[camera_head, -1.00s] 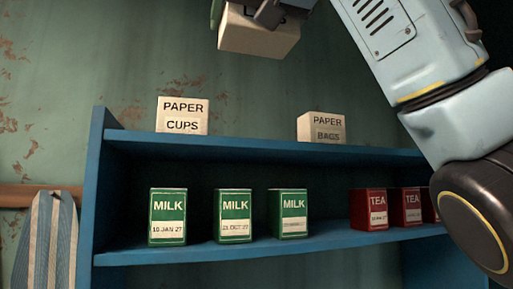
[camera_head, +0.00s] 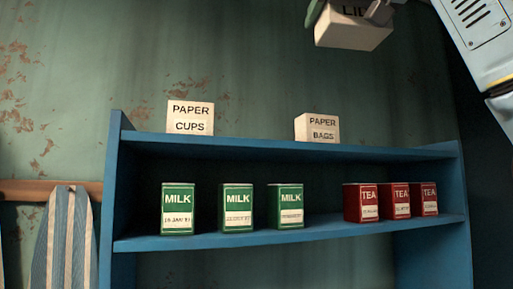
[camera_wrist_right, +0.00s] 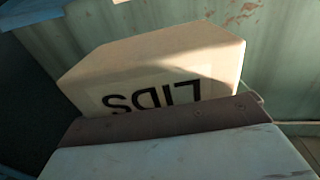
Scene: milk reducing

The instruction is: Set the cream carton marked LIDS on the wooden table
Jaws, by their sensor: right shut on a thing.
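The cream carton marked LIDS (camera_head: 350,34) is held up at the top edge of the head view, above and to the right of the PAPER BAGS box. My left gripper is in neither view. The wooden table is not seen.
A blue shelf unit (camera_head: 290,147) stands against the green wall. A PAPER CUPS box (camera_head: 190,118) and a PAPER BAGS box (camera_head: 317,128) sit on top. Green MILK tins (camera_head: 237,208) and red TEA tins (camera_head: 395,202) stand below. A striped cloth (camera_head: 64,240) hangs left.

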